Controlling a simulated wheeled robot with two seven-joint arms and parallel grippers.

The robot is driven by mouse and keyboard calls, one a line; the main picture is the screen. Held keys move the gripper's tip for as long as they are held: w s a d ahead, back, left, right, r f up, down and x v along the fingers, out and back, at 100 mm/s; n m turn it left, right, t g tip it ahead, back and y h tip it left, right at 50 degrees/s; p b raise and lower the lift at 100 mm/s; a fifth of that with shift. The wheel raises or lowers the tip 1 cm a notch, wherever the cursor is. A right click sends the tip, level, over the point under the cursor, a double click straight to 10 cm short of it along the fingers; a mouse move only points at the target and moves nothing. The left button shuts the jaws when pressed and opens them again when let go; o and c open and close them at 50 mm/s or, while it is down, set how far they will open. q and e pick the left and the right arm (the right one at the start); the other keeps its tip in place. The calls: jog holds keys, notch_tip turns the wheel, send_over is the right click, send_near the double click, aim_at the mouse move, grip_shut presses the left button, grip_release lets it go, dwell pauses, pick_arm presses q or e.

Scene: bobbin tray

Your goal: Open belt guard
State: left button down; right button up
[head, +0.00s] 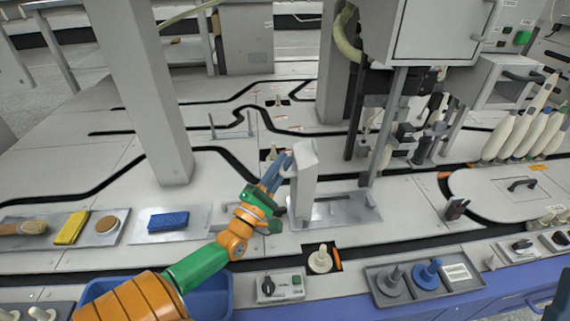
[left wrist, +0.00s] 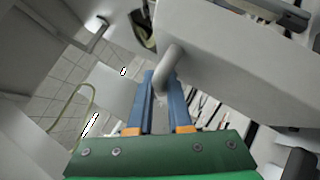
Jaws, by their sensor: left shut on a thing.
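The belt guard (head: 305,185) is a pale grey box-like cover. In the head view it stands steeply upright at the left end of a grey metal plate (head: 360,211). The guard also fills the upper right of the left wrist view (left wrist: 235,62). A rounded grey handle (left wrist: 171,68) sticks out from its side. My left gripper (head: 283,168) is beside the guard's upper left side, and its blue fingers (left wrist: 162,88) are shut on the handle. The handle is mostly hidden in the head view. My right gripper is not in view.
A dark slot (head: 335,198) shows in the plate right of the guard. A cream bobbin (head: 320,260) stands in front, by a switch box (head: 281,286). A grey tray (head: 455,276) holds a blue peg. A grey column (head: 150,100) rises at left; machinery stands at right.

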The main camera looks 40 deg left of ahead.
pick_arm(q)
jog(key=shift+s+a+f, duration=0.1)
jog(key=shift+s+a, duration=0.05)
jog(key=shift+a, duration=0.15)
jog(key=c, duration=1.1)
grip_release()
